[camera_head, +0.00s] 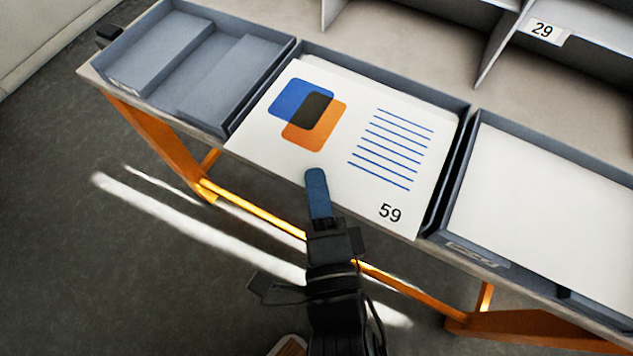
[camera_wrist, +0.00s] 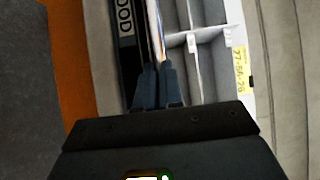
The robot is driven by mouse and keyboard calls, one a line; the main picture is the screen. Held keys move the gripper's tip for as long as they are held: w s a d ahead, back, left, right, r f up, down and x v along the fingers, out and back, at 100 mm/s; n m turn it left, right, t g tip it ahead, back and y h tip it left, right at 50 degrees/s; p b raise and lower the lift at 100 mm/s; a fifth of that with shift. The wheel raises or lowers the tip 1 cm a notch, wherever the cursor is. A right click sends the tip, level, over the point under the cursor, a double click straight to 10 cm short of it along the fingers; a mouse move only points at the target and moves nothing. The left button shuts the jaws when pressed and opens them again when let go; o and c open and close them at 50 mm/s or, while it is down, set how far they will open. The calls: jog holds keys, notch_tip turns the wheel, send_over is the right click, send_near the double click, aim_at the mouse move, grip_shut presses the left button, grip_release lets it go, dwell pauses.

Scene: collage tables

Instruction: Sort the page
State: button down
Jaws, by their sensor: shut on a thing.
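A white page (camera_head: 345,150) marked 59, with overlapping blue and orange squares and blue lines, covers most of the middle tray (camera_head: 375,68) and overhangs its front edge. My gripper (camera_head: 317,190) is shut on the page's front edge; only one blue finger shows above it. In the wrist view, my gripper (camera_wrist: 158,85) has its fingers together on the page, seen nearly edge-on (camera_wrist: 155,35). A white sheet edge shows behind the page at the tray's back. I cannot tell whether the page rests on anything. A shelf label (camera_head: 543,31) reads 29.
A grey tray (camera_head: 228,117) with a step inside stands left. Another tray (camera_head: 478,257) at right holds blank white paper (camera_head: 550,200). The table (camera_head: 93,75) has orange legs. Shelf dividers (camera_head: 500,45) rise behind it. A yellow label (camera_wrist: 240,68) shows in the wrist view.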

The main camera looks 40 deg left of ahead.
jog(key=c, duration=1.2)
grip_release()
jog(key=shift+s+d, duration=0.1)
jog(key=v, duration=0.7)
jog(key=shift+d, duration=0.2)
